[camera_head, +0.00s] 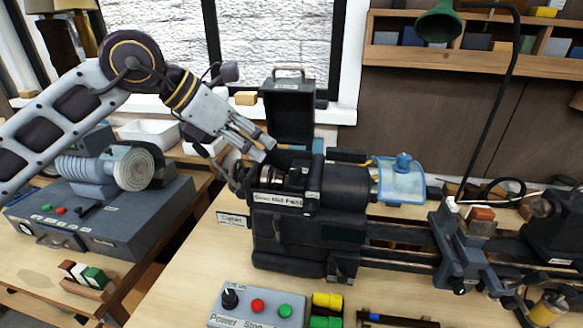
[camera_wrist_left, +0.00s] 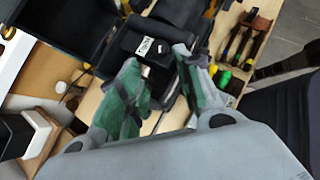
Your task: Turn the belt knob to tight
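A dark lathe (camera_head: 340,190) stands on the wooden bench, with its headstock in the middle of the head view. A label reading "Slow Mid Fast" (camera_head: 278,199) is on the headstock's front. My left gripper (camera_head: 264,150) reaches in from the upper left, its fingers just above the headstock's left end. In the left wrist view its two green-padded fingers (camera_wrist_left: 158,66) are apart, nothing clearly held between them. Beyond the fingertips is a black block with a small label and a round dark knob (camera_wrist_left: 161,47). I cannot tell if this is the belt knob, or its setting. My right gripper is not in view.
An upright dark lid (camera_head: 288,108) stands behind the headstock, close to my left gripper. A power box (camera_head: 258,306) with red and green buttons is in front. A blue clear guard (camera_head: 400,182) is to the right. A grey machine (camera_head: 100,215) stands on the left bench.

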